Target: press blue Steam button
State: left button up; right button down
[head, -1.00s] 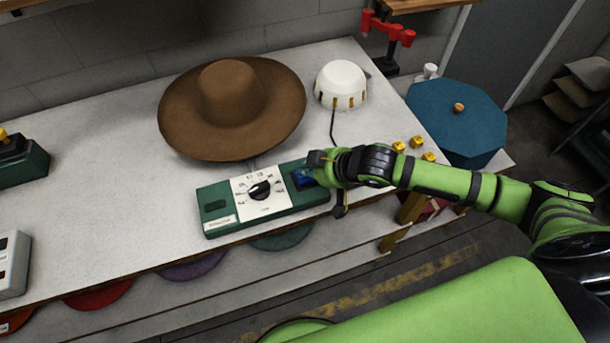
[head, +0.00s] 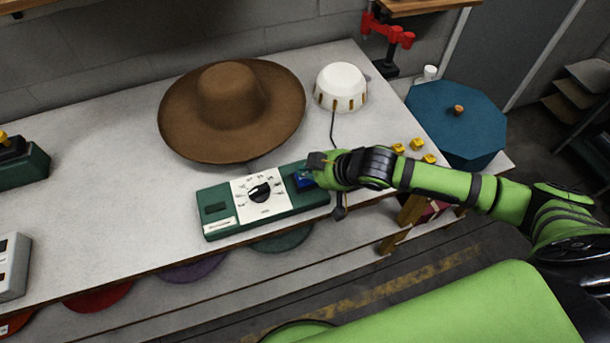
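A green control box (head: 217,221) sits near the front edge of the white table. It has a white dial plate with a black knob (head: 260,192) in the middle. A blue button (head: 304,181) is at the box's right end, partly hidden by my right gripper. My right gripper (head: 318,167) is over the right end of the box, right at the blue button. Its fingers are small and mostly hidden by the wrist, so I cannot tell whether they are open or shut, or whether they touch the button. My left gripper is not in view.
A brown wide-brimmed hat (head: 230,110) lies behind the box, with a white dome (head: 341,87) to its right. Several small yellow pieces (head: 416,144) lie on the table's right end. A blue octagonal case (head: 457,118) stands further right. The table's left middle (head: 110,190) is clear.

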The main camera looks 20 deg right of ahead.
aim_at(307, 180)
jog(key=shift+f, duration=0.2)
jog(key=shift+f, duration=0.25)
jog(key=shift+f, duration=0.5)
dwell(1.0)
jog(key=shift+r, duration=0.1)
jog(key=shift+r+p, duration=0.8)
jog(key=shift+p, duration=0.15)
notch_tip(307, 180, up, 5)
jog(key=p, duration=0.5)
jog(key=shift+r+p, duration=0.1)
jog(key=shift+p, duration=0.2)
